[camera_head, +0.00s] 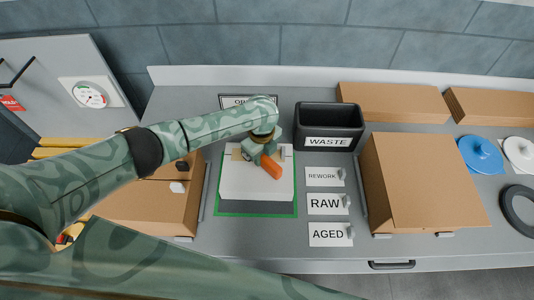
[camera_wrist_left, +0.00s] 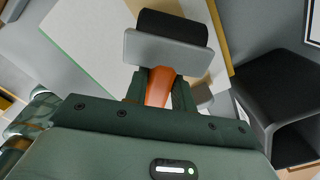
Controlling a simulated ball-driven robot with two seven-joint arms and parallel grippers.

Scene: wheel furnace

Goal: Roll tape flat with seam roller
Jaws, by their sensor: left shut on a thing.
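My left gripper (camera_head: 262,148) is over the far part of a white panel (camera_head: 256,185) that lies inside a green outline. In the left wrist view the gripper (camera_wrist_left: 160,92) is shut on the orange handle of the seam roller (camera_wrist_left: 158,84). The roller's black cylinder (camera_wrist_left: 172,28) and grey bracket point away from the fingers. The orange handle also shows in the head view (camera_head: 271,168). A tan strip, seemingly the tape (camera_wrist_left: 218,62), shows on the panel beside the roller. I cannot tell whether the roller touches it. My right gripper is not in view.
A black WASTE bin (camera_head: 330,116) stands right of the panel. REWORK, RAW (camera_head: 324,204) and AGED (camera_head: 325,234) labels lie in front of it. A large cardboard box (camera_head: 425,185) stands at right, another (camera_head: 150,208) at left. Bare counter shows between panel and labels.

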